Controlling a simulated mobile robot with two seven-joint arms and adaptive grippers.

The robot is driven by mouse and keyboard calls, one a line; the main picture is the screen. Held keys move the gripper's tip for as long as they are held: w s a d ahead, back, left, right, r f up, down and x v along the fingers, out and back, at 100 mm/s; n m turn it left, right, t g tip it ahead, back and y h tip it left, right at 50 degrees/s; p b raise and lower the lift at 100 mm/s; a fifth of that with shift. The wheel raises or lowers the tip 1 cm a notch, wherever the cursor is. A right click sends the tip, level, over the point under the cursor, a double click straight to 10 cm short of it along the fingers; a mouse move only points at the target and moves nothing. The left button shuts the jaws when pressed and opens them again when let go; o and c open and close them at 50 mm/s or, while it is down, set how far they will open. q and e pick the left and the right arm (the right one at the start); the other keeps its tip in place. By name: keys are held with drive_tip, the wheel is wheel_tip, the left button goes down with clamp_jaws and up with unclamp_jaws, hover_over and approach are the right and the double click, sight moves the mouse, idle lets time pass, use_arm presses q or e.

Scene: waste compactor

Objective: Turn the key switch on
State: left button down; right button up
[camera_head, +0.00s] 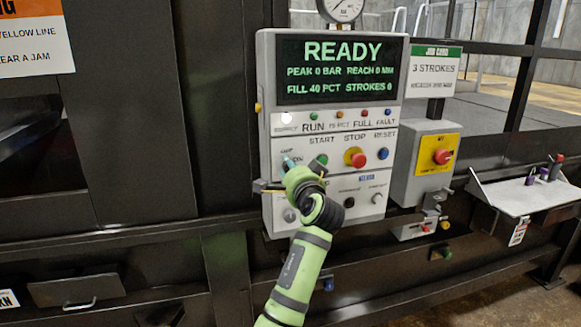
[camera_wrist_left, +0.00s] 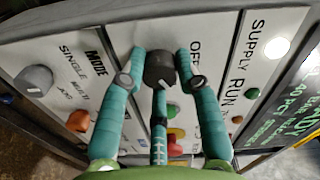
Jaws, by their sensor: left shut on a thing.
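The control panel (camera_head: 267,80) stands upright in the middle of the head view, with its screen reading READY. My left gripper (camera_head: 289,162) reaches up to the panel's left side, below the lamp row, by an ON label. In the left wrist view its teal fingers (camera_wrist_left: 163,75) are closed around the dark round key switch (camera_wrist_left: 159,66). An OFF label shows beside it. The key switch is hidden behind the gripper in the head view, and its turned angle is unclear. The supply lamp (camera_head: 287,118) is lit white; it also shows in the left wrist view (camera_wrist_left: 280,47).
A green start button (camera_head: 321,160), a red stop button (camera_head: 357,158) and a blue reset button (camera_head: 383,154) sit right of the gripper. A grey mode knob (camera_wrist_left: 35,80) is nearby. A red emergency button (camera_head: 442,156) on a yellow plate and a tray (camera_head: 520,200) stand further right.

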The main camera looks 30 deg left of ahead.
use_arm(q)
drive_tip(key=shift+r, duration=0.25)
drive_tip(key=c, duration=0.9)
unclamp_jaws()
drive_tip(key=shift+w+f, duration=0.1)
drive_tip(key=shift+f, duration=0.05)
drive_tip(key=shift+d, duration=0.1)
drive_tip(key=v, duration=1.2)
drive_tip(key=shift+f, duration=0.15)
